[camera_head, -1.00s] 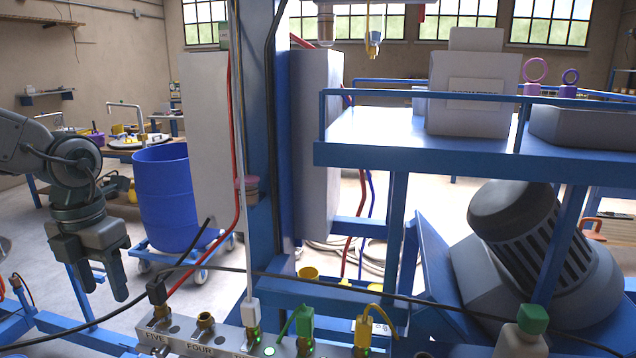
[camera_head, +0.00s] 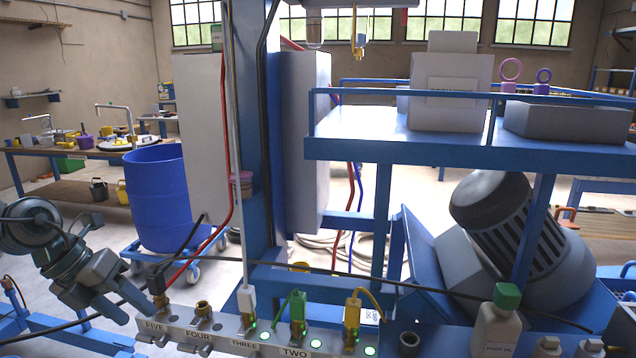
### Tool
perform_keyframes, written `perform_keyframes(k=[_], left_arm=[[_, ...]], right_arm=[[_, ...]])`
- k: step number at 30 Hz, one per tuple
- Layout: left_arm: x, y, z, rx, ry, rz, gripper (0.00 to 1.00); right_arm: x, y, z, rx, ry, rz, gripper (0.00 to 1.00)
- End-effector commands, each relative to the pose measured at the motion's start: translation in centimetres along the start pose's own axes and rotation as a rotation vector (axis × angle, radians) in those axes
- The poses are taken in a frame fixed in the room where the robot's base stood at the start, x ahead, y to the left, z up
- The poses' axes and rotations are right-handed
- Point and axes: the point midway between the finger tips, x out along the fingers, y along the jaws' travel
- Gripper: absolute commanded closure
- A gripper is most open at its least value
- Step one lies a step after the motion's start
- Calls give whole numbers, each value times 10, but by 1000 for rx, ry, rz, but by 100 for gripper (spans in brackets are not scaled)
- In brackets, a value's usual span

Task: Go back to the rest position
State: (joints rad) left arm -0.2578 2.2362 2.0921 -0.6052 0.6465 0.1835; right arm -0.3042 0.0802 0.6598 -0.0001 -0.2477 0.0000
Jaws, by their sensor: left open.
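My left gripper (camera_head: 124,306) is at the lower left, tilted, with its jaws pointing down and to the right. It is open and empty, left of the valve block (camera_head: 215,335). In the picture its jaws come close to the end marked FIVE; I cannot tell the gap in depth. My left arm comes in from the left edge. My right gripper is out of the view.
A blue drum (camera_head: 158,200) stands on a wheeled dolly behind my left gripper. A blue frame (camera_head: 258,130) rises mid-view. A black cable crosses the front. A green-capped bottle (camera_head: 497,325) stands lower right. A workbench (camera_head: 50,150) is far left.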

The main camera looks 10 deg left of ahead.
Motion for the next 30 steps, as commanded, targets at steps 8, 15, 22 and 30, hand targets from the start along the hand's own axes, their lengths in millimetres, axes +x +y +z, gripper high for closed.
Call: perform_keyframes(k=[8,15,22,30], left_arm=[[42,-3,11,-251,-268,-375,49],[62,13,18,-559,-512,-617,49],[81,49,10,-921,-726,-758,49],[118,100,-29,-1410,-921,-796,49]], right_arm=[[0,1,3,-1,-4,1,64],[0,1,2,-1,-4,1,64],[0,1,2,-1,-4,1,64],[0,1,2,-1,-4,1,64]])
